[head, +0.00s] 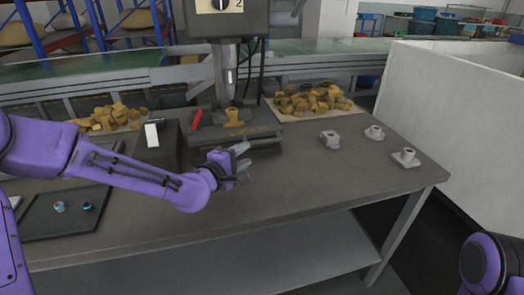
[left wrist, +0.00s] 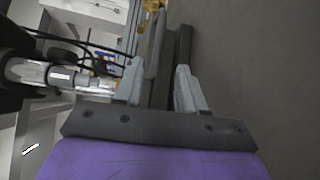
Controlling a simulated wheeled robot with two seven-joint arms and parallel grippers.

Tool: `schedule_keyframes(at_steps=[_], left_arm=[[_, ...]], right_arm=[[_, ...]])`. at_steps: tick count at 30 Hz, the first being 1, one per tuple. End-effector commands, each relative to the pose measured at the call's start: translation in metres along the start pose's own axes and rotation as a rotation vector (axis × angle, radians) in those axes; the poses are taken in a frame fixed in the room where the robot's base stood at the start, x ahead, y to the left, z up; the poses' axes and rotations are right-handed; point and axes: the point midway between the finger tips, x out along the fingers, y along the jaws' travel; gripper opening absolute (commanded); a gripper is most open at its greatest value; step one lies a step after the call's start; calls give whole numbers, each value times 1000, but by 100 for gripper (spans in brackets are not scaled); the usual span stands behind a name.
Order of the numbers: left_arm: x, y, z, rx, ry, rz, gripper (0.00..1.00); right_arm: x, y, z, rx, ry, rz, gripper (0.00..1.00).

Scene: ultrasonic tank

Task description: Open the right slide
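The machine (head: 228,85) stands at the back middle of the table, its upright tool above a yellow-brown part (head: 234,117) on a dark base. A dark bar-like piece (head: 262,143), possibly the right slide, sticks out at the base's right front. My left gripper (head: 241,160) is just in front of and below it. In the left wrist view its two grey fingers (left wrist: 160,88) are apart, with a long dark bar (left wrist: 183,45) running beyond and between them. I cannot tell whether they touch it. My right gripper is out of view; only a purple part of that arm shows.
A red-handled item (head: 196,120) and a dark block with a white face (head: 152,135) are left of the machine. Yellow-brown pieces (head: 312,98) lie in piles behind. Several grey fittings (head: 330,139) stand at right. A dark tray (head: 52,222) lies front left. The front middle is clear.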

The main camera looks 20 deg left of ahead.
Motion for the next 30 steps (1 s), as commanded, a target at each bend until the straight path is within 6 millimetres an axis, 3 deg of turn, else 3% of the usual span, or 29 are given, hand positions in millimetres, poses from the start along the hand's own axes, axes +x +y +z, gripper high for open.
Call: schedule_keyframes(at_steps=[15,26,27,30], left_arm=[[94,2,0,2,1,0,40],[103,1,0,-1,0,0,40],[103,1,0,-1,0,0,27],[103,1,0,0,0,0,0]], right_arm=[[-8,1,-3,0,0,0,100],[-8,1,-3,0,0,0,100],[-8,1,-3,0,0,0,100],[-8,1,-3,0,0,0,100]])
